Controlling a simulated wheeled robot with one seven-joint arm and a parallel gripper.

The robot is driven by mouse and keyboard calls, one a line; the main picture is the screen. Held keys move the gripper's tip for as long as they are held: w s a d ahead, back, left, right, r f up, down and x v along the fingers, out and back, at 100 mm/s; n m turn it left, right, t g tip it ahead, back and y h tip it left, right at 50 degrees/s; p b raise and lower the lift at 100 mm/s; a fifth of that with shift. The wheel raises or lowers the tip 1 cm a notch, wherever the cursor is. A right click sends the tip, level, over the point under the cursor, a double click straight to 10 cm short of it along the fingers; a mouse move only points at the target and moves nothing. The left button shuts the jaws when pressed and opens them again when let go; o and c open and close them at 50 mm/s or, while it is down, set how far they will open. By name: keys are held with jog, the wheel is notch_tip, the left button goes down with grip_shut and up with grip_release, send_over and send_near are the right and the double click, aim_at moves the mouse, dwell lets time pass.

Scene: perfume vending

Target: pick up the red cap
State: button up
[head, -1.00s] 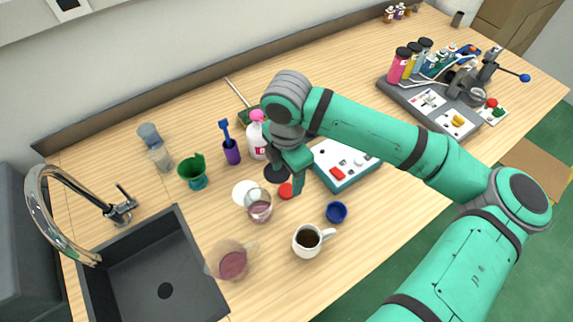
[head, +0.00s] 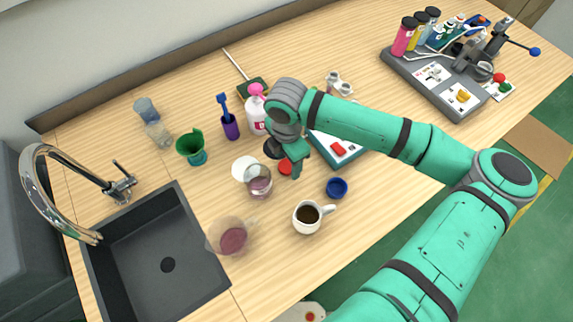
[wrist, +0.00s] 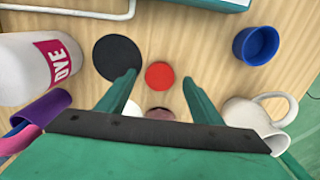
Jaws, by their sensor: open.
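The red cap (wrist: 159,76) lies on the wooden counter, seen from above in the wrist view. In the head view the red cap (head: 285,168) shows just left of my gripper's fingers, partly hidden by them. My gripper (wrist: 160,92) is open and empty, with its two green fingers spread on either side of the cap's line. The left fingertip overlaps the edge of a black disc (wrist: 118,57). In the head view my gripper (head: 294,168) points down close above the counter; its exact height above the cap cannot be told.
Around the cap are a clear glass (head: 258,184), a blue cap (head: 337,187), a coffee mug (head: 308,216) and a white DYE bottle (wrist: 40,62). A teal-edged device (head: 345,150) stands behind to the right. The sink (head: 160,262) is at the left.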

jog(key=shift+f, duration=0.6)
jog(key=shift+w, duration=0.1)
jog(key=c, duration=1.1)
jog(key=shift+c, duration=0.2)
